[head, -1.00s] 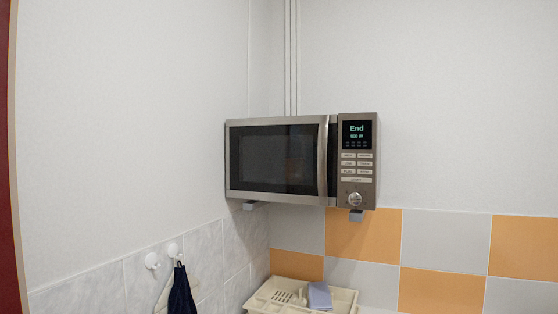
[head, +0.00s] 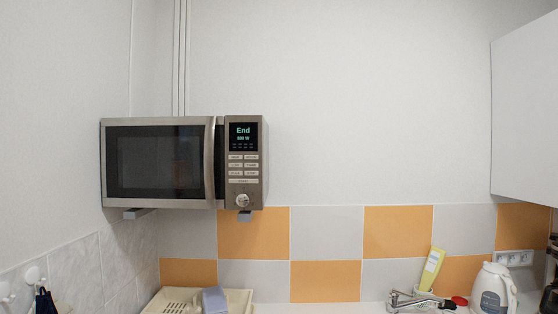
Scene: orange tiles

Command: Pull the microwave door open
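The microwave (head: 183,162) is a silver box with a dark glass door, mounted on the wall on small grey brackets at the left of the head view. Its door (head: 155,162) looks shut. A vertical curved metal handle (head: 209,162) runs along the door's right edge, beside the control panel (head: 243,165). The panel's display reads "End", with buttons and a round knob below it. Neither of my grippers shows in the head view.
Below the microwave is a cream dish rack (head: 235,300) with a bluish cloth (head: 214,300). At right are a tap (head: 408,300), a yellow-green bottle (head: 431,269), a white kettle (head: 493,290) and a white wall cabinet (head: 525,115). Hooks hold a dark cloth (head: 46,301) at lower left.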

